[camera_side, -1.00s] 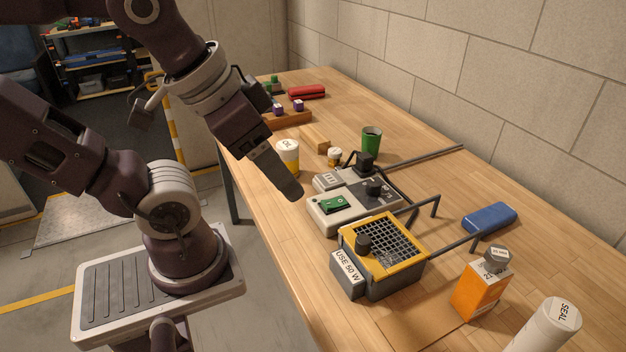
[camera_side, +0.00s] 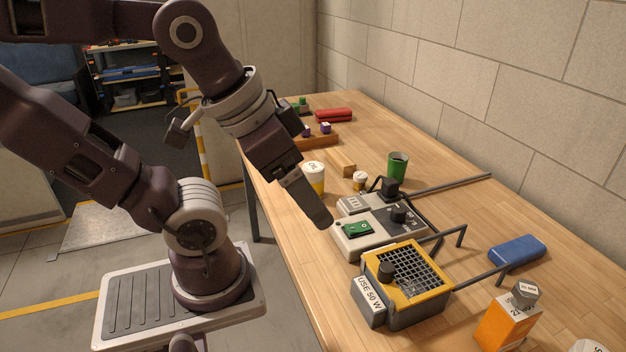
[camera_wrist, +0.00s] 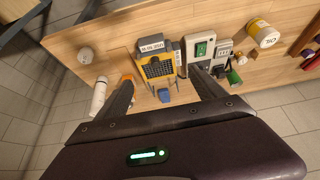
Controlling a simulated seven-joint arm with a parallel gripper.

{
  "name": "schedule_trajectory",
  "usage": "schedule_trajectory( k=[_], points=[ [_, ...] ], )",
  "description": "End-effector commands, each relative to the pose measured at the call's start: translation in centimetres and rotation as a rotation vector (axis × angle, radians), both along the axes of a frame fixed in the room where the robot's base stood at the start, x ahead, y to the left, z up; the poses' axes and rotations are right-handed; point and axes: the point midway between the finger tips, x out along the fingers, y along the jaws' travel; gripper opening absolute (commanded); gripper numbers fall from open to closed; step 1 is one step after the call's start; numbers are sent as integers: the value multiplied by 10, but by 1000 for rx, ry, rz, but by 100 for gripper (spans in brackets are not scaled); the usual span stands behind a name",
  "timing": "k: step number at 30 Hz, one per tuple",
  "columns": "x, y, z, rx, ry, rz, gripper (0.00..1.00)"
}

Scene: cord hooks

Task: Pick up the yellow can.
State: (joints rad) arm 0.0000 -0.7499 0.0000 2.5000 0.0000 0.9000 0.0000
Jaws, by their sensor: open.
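The yellow can (camera_side: 317,185), with a white upper part marked "OIL", stands upright on the wooden table, partly covered by my gripper in the side view. It also shows in the wrist view (camera_wrist: 266,37) at the upper right. My gripper (camera_side: 325,221) points down in front of the can, near the grey switch box, apart from the can. In the wrist view my gripper's two fingers (camera_wrist: 163,88) are spread wide with nothing between them in their grasp. The can lies outside the fingers, beyond the right one.
The grey switch box (camera_side: 365,245) and yellow-framed grille box (camera_side: 400,263) stand close to my gripper. A small jar (camera_side: 359,181), wood block (camera_side: 341,163) and green cup (camera_side: 398,167) are near the can. Hooked rods (camera_side: 460,236) stick out over the table.

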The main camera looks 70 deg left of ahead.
Motion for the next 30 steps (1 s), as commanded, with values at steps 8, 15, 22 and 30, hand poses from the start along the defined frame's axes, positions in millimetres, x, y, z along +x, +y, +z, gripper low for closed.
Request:
schedule_trajectory(
  k=[8, 15, 22, 30],
  points=[
    [1, 0, 12, 0, -4, 0, 79],
    [49, 36, 40, -137, 22, 171, 79],
    [127, 131, -24, -195, 43, 607, 79],
    [149, 256, -55, 55, -140, 1008, 79]
  ],
)
